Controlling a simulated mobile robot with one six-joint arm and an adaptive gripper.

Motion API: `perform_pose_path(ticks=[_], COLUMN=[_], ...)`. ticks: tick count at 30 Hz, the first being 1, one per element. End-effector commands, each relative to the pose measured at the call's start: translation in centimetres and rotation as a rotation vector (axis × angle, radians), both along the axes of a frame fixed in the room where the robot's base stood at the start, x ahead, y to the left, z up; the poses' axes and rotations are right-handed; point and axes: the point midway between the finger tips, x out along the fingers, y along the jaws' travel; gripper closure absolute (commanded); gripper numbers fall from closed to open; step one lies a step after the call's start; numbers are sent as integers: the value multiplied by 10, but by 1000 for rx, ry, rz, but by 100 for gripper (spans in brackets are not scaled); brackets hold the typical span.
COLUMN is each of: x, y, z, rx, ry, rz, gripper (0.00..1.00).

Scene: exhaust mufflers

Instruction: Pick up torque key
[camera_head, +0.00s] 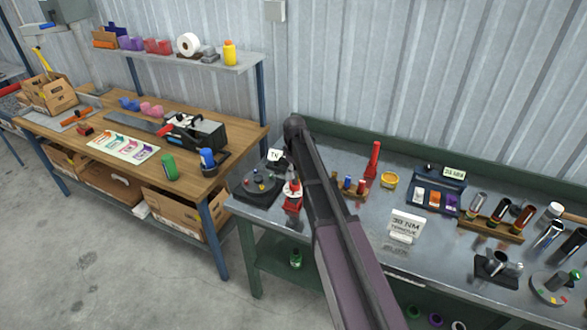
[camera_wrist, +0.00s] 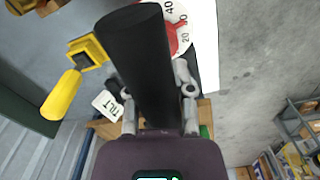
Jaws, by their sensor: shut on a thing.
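The torque key (camera_head: 292,196) shows in the head view as a red body with a pale dial, at the left end of the grey bench. In the wrist view its thick black handle (camera_wrist: 145,60) stands between my fingers, with part of a red and white numbered dial behind it. My gripper (camera_wrist: 160,108) is shut on the black handle, one grey finger on each side. In the head view my gripper (camera_head: 292,174) is small and partly hidden by my arm. I cannot tell whether the key touches the bench.
A black round base (camera_head: 262,184) with coloured knobs stands close left of the key. A yellow-handled tool (camera_wrist: 62,95) shows in the wrist view.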

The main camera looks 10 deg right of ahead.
Motion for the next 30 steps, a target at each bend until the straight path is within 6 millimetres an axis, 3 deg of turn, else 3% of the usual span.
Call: perform_pose_path(ticks=[1,6,15,21,30], x=[-19,-59,-114,-133,-139], y=[0,0,-1,-1,-1], z=[1,5,10,12,12], rx=[0,0,0,0,0], ry=[0,0,0,0,0], rz=[0,0,0,0,0], gripper=[100,100,100,100,100])
